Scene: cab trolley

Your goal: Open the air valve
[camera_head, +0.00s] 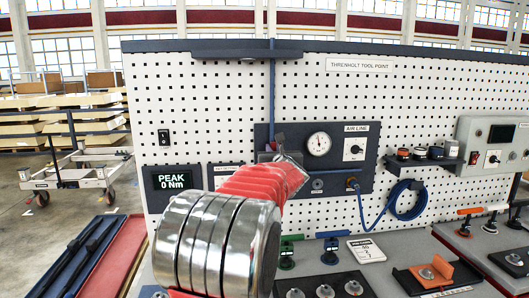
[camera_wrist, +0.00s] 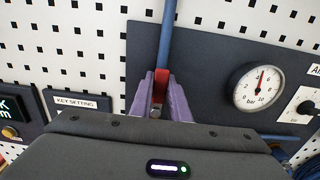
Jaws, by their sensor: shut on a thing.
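The red valve handle (camera_wrist: 160,88) is in the wrist view, just below a vertical blue air pipe (camera_wrist: 167,40). My gripper (camera_wrist: 160,80) has its two purple fingers shut on this handle, one on each side. The valve body is hidden behind my gripper. In the head view my arm covers most of the valve, and the blue pipe (camera_head: 272,95) comes down to it. The dark air line panel (camera_head: 340,180) carries a round pressure gauge (camera_head: 319,144). The gauge also shows in the wrist view (camera_wrist: 258,87), with its needle pointing roughly upward.
A blue hose (camera_head: 405,205) hangs coiled to the right. A "PEAK 0 Nm" display (camera_head: 173,181) is at left. Tools, sockets and an orange tray (camera_head: 434,275) lie on the bench below the pegboard.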

